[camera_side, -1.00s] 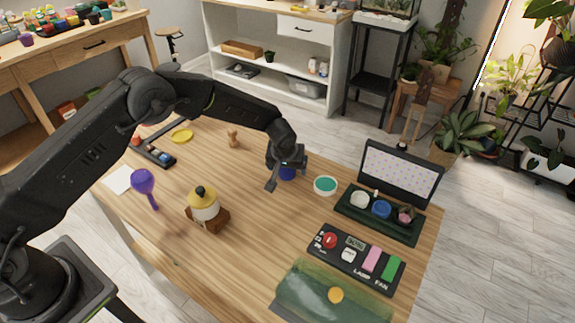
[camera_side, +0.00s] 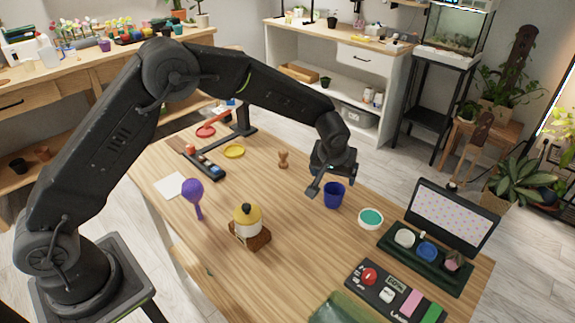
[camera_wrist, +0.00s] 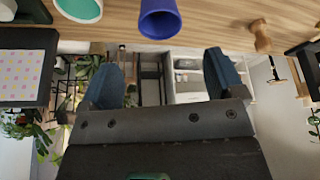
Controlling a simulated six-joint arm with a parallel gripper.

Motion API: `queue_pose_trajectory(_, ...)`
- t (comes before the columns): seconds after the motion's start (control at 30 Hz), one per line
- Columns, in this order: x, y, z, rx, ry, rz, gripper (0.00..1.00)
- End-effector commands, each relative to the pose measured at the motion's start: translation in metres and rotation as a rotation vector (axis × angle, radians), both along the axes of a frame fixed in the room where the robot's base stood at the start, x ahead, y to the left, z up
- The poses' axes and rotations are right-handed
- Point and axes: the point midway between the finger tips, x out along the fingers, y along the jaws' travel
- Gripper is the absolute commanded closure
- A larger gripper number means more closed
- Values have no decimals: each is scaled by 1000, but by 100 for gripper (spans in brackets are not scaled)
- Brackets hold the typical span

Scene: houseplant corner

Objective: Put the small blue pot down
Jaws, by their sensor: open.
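The small blue pot (camera_side: 334,197) stands upright on the wooden table (camera_side: 290,210), left of a white dish with a teal top (camera_side: 371,218). My gripper (camera_side: 331,177) is open and empty, just above and behind the pot in the side view. In the wrist view the pot (camera_wrist: 160,20) appears at the top middle, beyond the spread fingers of my gripper (camera_wrist: 165,78) and not between them. Its lower end shows as apart from both fingers.
A dark green tray (camera_side: 400,262) with small pots and a dotted screen (camera_side: 452,217) stand at right, near a button panel (camera_side: 392,295). Bare table lies between jar and pot.

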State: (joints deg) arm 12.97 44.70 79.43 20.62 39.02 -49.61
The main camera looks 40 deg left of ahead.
Motion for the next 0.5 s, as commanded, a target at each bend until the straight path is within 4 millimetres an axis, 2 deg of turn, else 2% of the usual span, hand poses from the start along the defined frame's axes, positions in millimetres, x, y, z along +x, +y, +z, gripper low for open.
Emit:
queue_pose_trajectory(0.13, -1, 0, 2, -1, 0, 0, 12)
queue_pose_trajectory(0.23, -6, 5, 19, -1, -5, -8, 12)
queue_pose_trajectory(0.37, -29, 19, 65, -1, -12, -35, 12)
queue_pose_trajectory(0.5, -73, 39, 122, 1, -18, -84, 12)
